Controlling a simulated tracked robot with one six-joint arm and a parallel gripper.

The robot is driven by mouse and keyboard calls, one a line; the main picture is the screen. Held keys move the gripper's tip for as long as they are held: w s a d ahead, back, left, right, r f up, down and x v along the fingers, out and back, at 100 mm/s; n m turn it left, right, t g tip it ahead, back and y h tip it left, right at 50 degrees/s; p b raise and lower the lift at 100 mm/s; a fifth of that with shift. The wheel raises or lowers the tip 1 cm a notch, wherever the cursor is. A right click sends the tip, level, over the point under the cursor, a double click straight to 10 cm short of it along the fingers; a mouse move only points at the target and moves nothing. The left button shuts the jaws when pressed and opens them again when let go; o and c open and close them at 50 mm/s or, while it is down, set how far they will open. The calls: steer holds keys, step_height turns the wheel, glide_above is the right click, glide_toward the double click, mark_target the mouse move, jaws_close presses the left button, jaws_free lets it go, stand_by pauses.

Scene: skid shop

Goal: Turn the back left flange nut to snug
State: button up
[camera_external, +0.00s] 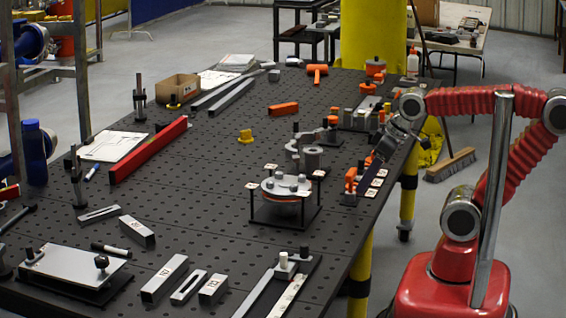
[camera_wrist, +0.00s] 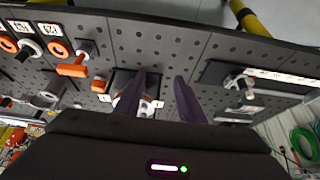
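The round grey flange (camera_external: 289,186) sits on a black four-legged stand (camera_external: 284,222) near the table's right side, with several nuts on top and small white tags at the stand's corners. In the external view I cannot tell how tight the back left nut is. My gripper (camera_external: 374,162) is to the right of the flange and apart from it, beside the orange-topped pieces at the table edge. In the wrist view my gripper (camera_wrist: 160,76) has its two dark fingers apart, with nothing clearly held.
Orange-topped pieces (camera_external: 351,180) with white label cards stand close to my gripper. A long red bar (camera_external: 148,150) and several grey blocks lie to the left. The perforated tabletop (camera_external: 215,205) is bare left of the flange.

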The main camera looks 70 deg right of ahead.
steer(key=w+d+f+m+g, duration=0.1)
steer(key=w+d, duration=0.1)
steer(key=w, duration=0.1)
steer(key=n+g+y, duration=0.1)
steer(key=n, duration=0.2)
glide_toward(272, 182)
steer(key=s+d+r, duration=0.1)
steer(key=s+d, duration=0.2)
steer(key=s, duration=0.1)
steer(key=r+n, duration=0.1)
steer(key=w+r+n, duration=0.1)
steer(key=w+r+n+y, duration=0.1)
steer(key=r+n, duration=0.1)
steer(key=shift+a+r, duration=0.1)
steer(key=shift+a, duration=0.2)
steer(key=x, duration=1.4)
steer(key=shift+w+a+r, duration=0.1)
steer(key=shift+a, duration=0.05)
jaws_close()
